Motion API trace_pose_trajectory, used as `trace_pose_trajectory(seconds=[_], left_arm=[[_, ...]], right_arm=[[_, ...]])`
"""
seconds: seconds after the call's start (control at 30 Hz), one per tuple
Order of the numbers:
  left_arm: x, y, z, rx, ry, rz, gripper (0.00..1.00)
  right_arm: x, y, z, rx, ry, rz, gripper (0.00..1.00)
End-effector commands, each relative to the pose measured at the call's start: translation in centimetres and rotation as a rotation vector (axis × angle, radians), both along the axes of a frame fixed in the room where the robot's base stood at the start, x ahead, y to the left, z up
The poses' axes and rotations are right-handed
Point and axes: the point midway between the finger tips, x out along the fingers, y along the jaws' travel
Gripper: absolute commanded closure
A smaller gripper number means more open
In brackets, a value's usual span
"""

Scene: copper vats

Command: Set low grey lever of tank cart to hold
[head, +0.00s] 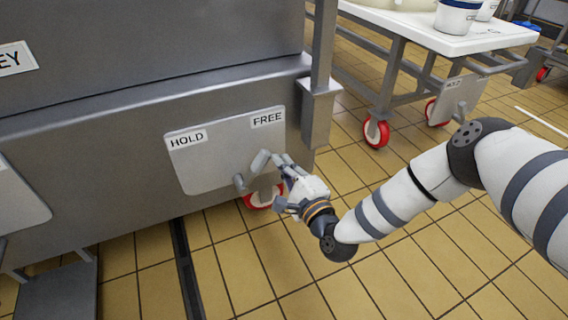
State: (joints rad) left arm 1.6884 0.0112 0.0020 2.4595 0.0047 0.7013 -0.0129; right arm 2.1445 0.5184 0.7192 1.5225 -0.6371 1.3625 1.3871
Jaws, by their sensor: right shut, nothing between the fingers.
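The tank cart (120,135) is a large grey metal body at the left. A light grey plate (205,170) low on its side carries a HOLD label (187,139) at the left and a FREE label (267,119) at the right. The low grey lever (257,164) rises from a pivot near the plate's lower edge and leans up and right, toward FREE. My right gripper (282,161) is shut and empty, its fingertips close to the lever's right side. I cannot tell whether they touch. My left gripper is out of view.
A red caster wheel (263,198) sits under the cart. A white-topped table (450,35) on red wheels, with its own HOLD plate (460,95), stands at the back right. A dark floor channel (185,270) runs below the cart. The tiled floor (420,255) at right is clear.

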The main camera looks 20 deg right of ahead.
Motion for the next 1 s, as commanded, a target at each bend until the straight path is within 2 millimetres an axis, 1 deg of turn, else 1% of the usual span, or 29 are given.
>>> trace_pose_trajectory(seconds=[0.03, 0.4, 0.57, 0.77, 1.0], left_arm=[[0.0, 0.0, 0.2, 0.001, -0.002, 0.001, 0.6], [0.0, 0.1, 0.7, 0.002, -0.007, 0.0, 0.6], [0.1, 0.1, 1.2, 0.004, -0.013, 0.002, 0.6], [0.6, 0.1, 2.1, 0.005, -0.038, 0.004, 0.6], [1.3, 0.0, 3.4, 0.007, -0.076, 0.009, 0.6]], right_arm=[[0.0, 0.1, 0.4, -0.013, -0.003, 0.001, 1.0], [0.0, 0.6, 0.8, -0.075, -0.004, 0.001, 1.0], [0.0, 1.1, 1.4, -0.124, -0.006, 0.004, 1.0], [-0.1, 2.2, 2.7, -0.246, -0.013, 0.005, 1.0], [-0.2, 4.5, 4.1, -0.468, -0.021, 0.005, 1.0]])
